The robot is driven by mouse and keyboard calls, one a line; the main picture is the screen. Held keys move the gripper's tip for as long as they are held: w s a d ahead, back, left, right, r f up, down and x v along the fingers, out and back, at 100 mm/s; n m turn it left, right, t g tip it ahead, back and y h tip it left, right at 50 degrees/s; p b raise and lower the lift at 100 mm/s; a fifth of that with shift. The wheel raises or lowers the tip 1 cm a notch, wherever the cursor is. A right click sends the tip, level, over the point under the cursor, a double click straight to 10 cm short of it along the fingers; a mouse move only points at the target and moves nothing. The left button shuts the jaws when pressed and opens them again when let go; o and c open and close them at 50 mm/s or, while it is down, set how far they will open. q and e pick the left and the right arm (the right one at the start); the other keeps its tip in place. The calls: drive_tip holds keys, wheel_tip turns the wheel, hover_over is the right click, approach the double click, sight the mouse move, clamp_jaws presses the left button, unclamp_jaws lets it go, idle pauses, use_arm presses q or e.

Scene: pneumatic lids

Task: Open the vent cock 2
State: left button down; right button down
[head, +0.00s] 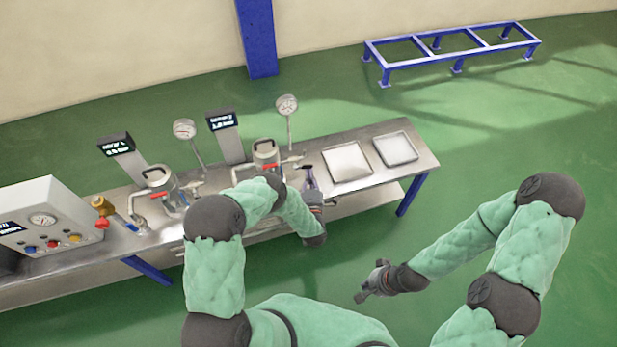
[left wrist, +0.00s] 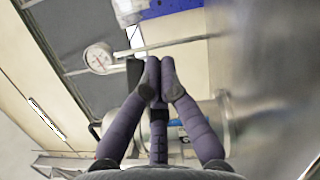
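The second steel vessel (head: 266,156) stands on the bench, with a display reading MDT 2 behind it. A small valve fitting (head: 292,160) juts from its right side; its handle is too small to read. My left gripper (head: 307,172) is just right of this fitting, over the bench. In the left wrist view its dark fingers (left wrist: 160,72) converge with their tips close together, and nothing is clearly seen between them. A steel cylinder (left wrist: 219,122) lies behind the fingers. My right gripper (head: 368,288) hangs over the floor in front of the bench, its fingers too small to read.
The first vessel (head: 160,182) and a control box (head: 48,216) with knobs stand to the left. Gauges on thin stems rise behind the vessels; one gauge (left wrist: 99,58) shows in the left wrist view. Two square plates (head: 347,161) lie on the bench's right. A blue frame (head: 455,55) stands behind.

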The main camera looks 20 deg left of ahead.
use_arm(q)
drive_tip(key=shift+w+d+r+n+t+b, duration=0.15)
drive_tip(key=shift+r+n, duration=0.1)
drive_tip(key=shift+n, duration=0.25)
drive_tip(key=shift+w+d+r+n+t+b, duration=0.15)
drive_tip(key=shift+r+n, duration=0.1)
drive_tip(key=shift+n, duration=0.25)
use_arm(e)
drive_tip(key=shift+f, duration=0.35)
idle(0.6)
use_arm(q)
drive_tip(key=shift+s+f, duration=0.1)
idle(0.7)
